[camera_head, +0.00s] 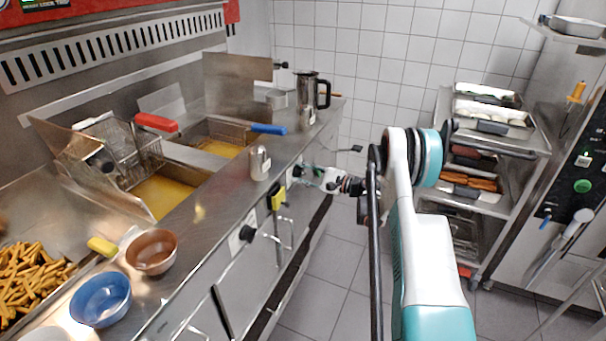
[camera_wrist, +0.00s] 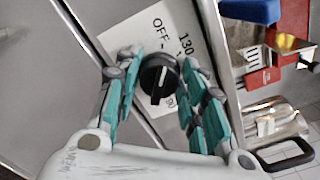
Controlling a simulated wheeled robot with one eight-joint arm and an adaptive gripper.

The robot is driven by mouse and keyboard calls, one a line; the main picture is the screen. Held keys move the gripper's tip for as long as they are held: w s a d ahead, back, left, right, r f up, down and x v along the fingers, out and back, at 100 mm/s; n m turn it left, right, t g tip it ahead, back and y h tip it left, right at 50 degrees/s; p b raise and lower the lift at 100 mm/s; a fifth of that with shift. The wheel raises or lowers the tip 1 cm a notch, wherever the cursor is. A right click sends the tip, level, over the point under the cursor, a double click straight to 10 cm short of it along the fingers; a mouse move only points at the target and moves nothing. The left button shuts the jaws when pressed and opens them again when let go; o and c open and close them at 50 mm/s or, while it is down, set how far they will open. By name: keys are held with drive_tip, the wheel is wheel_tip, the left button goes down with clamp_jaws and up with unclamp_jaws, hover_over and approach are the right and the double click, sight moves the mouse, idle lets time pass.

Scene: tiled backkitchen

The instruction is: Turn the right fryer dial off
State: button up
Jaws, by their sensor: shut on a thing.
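The right fryer dial (camera_wrist: 158,79) is a round black knob with a white pointer line, on a white label plate marked OFF and 130. The line lies roughly upright in the wrist picture; I cannot tell which mark it points to. My gripper (camera_wrist: 161,72) has its teal fingers shut on either side of the dial. In the head view my gripper (camera_head: 311,175) reaches the fryer front from the right, and the dial (camera_head: 298,170) shows just at its tips. The left fryer dial (camera_head: 247,233) is black, on its own white plate nearer to me.
A yellow-handled item (camera_head: 278,198) hangs on the front between the dials. A shaker (camera_head: 260,162) and a metal jug (camera_head: 312,90) stand on the counter above. A tray rack (camera_head: 490,140) stands at right. The tiled floor (camera_head: 330,270) between is clear.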

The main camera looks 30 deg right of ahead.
drive_tip(key=shift+n, duration=0.8)
drive_tip(key=o, duration=1.1)
drive_tip(key=shift+c, duration=0.2)
drive_tip(key=v, duration=1.2)
